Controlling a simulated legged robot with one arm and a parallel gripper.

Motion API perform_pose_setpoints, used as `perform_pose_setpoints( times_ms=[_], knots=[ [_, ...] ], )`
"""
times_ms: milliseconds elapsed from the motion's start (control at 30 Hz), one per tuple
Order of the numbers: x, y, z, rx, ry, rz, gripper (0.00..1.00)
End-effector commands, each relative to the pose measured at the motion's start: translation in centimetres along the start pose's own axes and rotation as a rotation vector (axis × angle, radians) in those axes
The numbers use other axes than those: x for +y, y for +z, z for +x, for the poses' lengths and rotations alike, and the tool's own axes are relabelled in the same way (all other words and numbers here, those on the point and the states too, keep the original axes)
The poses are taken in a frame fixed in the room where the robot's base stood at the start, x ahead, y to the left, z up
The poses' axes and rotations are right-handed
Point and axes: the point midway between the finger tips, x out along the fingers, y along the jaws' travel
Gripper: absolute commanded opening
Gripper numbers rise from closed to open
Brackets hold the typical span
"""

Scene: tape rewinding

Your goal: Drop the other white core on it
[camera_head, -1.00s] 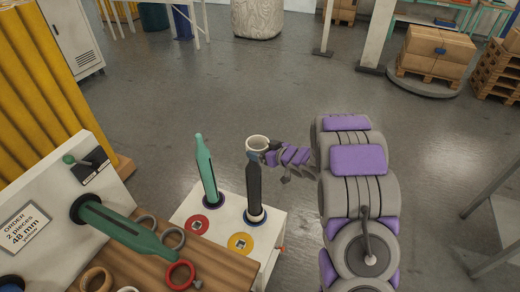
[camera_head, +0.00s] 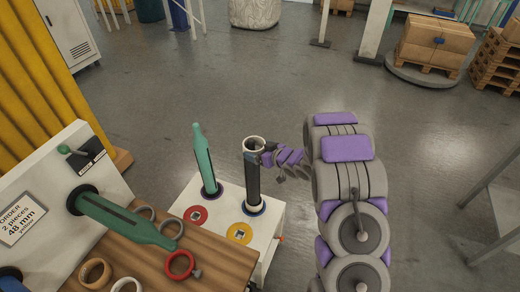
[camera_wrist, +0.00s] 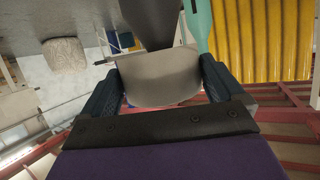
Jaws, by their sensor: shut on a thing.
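My gripper (camera_head: 266,156) is shut on a white core (camera_head: 254,144), gripping it from the right at the top of the black post (camera_head: 253,182). The core is roughly level, and the post's tip is hidden behind or inside it. Another white core (camera_head: 254,208) sits around the foot of the black post. In the wrist view, the held core (camera_wrist: 158,82) is between both fingers, and the dark post (camera_wrist: 158,18) meets its edge. I cannot tell how far the post is inside it.
A green post (camera_head: 204,165) stands left of the black one on the white stand (camera_head: 205,235), with red and yellow discs in front. A wooden bench (camera_head: 205,262) with loose rings and a horizontal green spindle (camera_head: 125,220) is at the lower left. Open floor lies behind.

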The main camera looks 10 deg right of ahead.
Motion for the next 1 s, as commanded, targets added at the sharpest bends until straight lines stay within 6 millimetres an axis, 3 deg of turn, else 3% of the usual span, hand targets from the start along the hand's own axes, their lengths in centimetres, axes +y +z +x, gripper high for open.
perform_pose_setpoints(
  times_ms=[133, 167, 200, 567, 767, 1000],
  knots=[
    [0.0, 0.0, 0.0, 0.000, -0.001, 0.000, 0.64],
    [0.0, 0.0, 0.0, 0.000, -0.001, 0.000, 0.97],
    [0.1, 0.0, -0.1, 0.001, -0.002, 0.001, 1.00],
    [0.3, 0.0, -1.1, 0.000, -0.001, 0.003, 1.00],
    [0.2, -0.2, -4.6, 0.000, 0.003, 0.002, 1.00],
    [0.1, -0.2, -10.1, -0.002, 0.003, 0.000, 1.00]
  ],
)
